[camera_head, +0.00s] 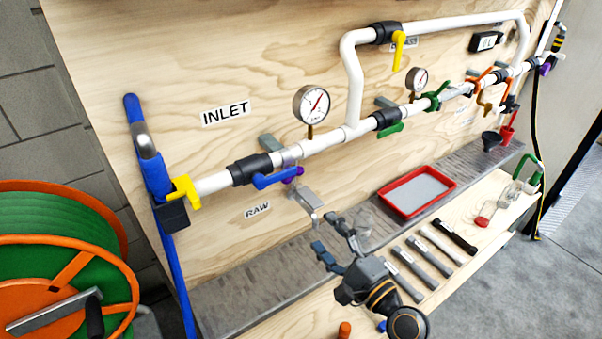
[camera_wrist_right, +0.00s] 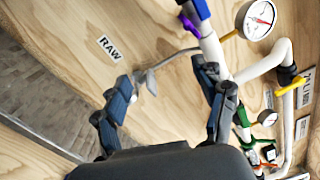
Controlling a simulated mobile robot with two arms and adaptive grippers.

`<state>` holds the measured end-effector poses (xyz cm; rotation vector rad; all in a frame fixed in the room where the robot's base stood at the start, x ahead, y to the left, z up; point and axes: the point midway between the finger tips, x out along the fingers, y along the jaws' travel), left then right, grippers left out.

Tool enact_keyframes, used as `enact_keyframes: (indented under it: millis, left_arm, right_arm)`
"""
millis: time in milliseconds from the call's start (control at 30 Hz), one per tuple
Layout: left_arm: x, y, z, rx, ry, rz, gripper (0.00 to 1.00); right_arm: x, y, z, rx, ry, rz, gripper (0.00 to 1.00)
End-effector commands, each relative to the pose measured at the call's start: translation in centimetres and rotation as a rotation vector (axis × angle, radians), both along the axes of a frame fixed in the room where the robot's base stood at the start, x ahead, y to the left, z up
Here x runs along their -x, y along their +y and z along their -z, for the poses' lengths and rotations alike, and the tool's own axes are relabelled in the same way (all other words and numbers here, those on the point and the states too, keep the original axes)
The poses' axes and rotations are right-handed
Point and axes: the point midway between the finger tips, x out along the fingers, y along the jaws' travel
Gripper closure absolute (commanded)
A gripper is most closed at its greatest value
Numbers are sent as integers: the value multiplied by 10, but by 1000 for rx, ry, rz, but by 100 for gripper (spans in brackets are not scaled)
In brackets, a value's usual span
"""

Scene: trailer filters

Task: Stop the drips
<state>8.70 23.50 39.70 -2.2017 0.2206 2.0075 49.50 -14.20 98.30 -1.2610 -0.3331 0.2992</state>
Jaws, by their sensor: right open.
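A white pipe run (camera_head: 328,139) crosses the plywood board. Near the inlet it has a yellow-handled valve (camera_head: 185,190) and a blue-handled valve (camera_head: 275,178). My right gripper (camera_head: 325,233) is open and empty, below and right of that grey piece. In the right wrist view, the grey piece (camera_wrist_right: 146,80) shows beyond and between the open fingers (camera_wrist_right: 165,78), apparently untouched. No drips can be made out. My left gripper is not in view.
A grey ledge (camera_head: 240,290) runs below the board. A hose reel (camera_head: 75,245) and blue hose (camera_head: 172,265) stand left. Gauges (camera_head: 312,104) project from the pipe.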

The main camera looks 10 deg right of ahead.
Motion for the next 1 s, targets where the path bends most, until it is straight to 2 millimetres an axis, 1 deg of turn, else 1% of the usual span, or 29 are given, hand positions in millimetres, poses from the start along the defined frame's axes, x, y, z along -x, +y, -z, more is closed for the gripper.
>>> enact_keyframes:
  millis: [33, 67, 100, 167, 200, 300, 400, 500, 567, 667, 767, 1000]
  left_arm:
    - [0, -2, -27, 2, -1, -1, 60]
    - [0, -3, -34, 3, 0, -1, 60]
    - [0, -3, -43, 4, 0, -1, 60]
    - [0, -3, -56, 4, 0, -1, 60]
    - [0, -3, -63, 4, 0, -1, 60]
    - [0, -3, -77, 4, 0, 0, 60]
    - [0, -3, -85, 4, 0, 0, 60]
    - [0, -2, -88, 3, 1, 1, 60]
    - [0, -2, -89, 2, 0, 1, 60]
    - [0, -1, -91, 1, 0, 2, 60]
    - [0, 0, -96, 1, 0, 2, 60]
    - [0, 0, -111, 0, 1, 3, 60]
  right_arm:
    - [4, -2, -21, 267, -85, 21, 28]
    - [6, -3, -26, 429, -141, 33, 28]
    - [8, -5, -32, 641, -218, 46, 28]
    - [12, -7, -41, 942, -330, 60, 28]
    - [15, -8, -48, 1127, -404, 68, 28]
    - [20, -9, -61, 1511, -567, 81, 28]
    - [24, -10, -69, 1770, -684, 89, 28]
    - [26, -9, -72, 1905, -749, 95, 28]
    - [24, -9, -72, 1941, -766, 97, 28]
    - [16, -6, -73, 1951, -771, 100, 28]
    - [1, 0, -74, 1949, -770, 100, 28]
    - [-47, 20, -75, 1946, -768, 99, 28]
